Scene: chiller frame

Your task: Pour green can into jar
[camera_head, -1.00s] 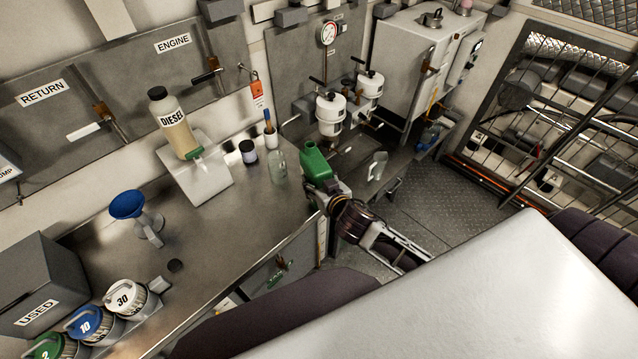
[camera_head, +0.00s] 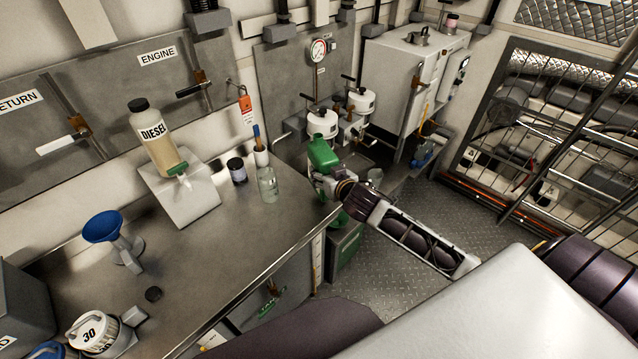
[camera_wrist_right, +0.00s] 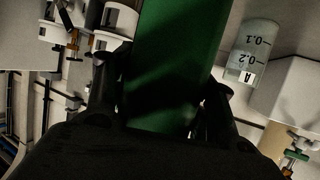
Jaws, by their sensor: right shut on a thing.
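The green can (camera_head: 322,156) is in my right gripper (camera_head: 326,180), beyond the right end of the steel bench. The gripper is shut on it, and its fingers hide part of the lower can. The can fills the middle of the right wrist view (camera_wrist_right: 173,60), between the two dark fingers. The clear glass jar (camera_head: 268,186) stands upright on the bench near its right end, to the left of the can and apart from it. In the right wrist view the jar (camera_wrist_right: 257,45) shows volume marks and a label A. My left gripper is not in view.
A dark-lidded small jar (camera_head: 237,170) and a brush holder (camera_head: 261,156) stand close beside the glass jar. A diesel bottle (camera_head: 155,140) rests on a pale stand (camera_head: 190,205). White filter housings (camera_head: 322,122) are behind the can. A blue funnel (camera_head: 103,227) is at left.

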